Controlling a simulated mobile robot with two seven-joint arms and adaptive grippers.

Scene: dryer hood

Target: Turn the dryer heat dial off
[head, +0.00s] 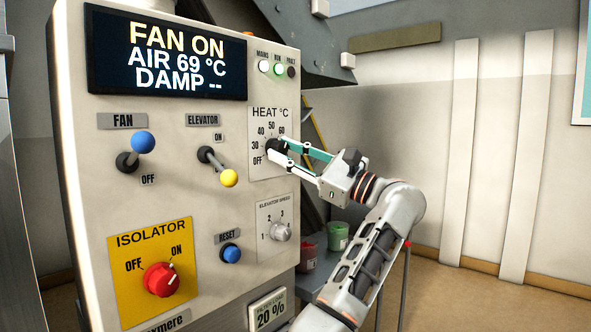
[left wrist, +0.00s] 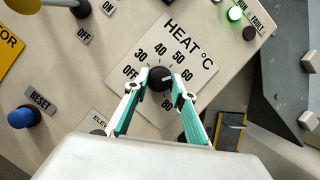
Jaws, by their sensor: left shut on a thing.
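The black heat dial (head: 274,146) sits on a white plate (head: 262,169) marked HEAT °C, with OFF at its lower left and numbers running around it. My left gripper (head: 279,147) reaches it from the right, its two fingers closed on the dial's sides. In the left wrist view the dial (left wrist: 159,78) is between the fingertips (left wrist: 160,89). A pale mark on the dial points to the right, away from OFF; the exact number is unclear. The display (head: 166,56) reads FAN ON, AIR 69 °C, DAMP --. My right gripper is not in view.
The fan lever (head: 136,150) and elevator lever (head: 217,165) stick out left of the dial. Below are the speed knob (head: 281,232), blue reset button (head: 230,253) and red isolator knob (head: 161,279). A green lamp (head: 279,69) is lit. Pots (head: 338,236) stand behind my arm.

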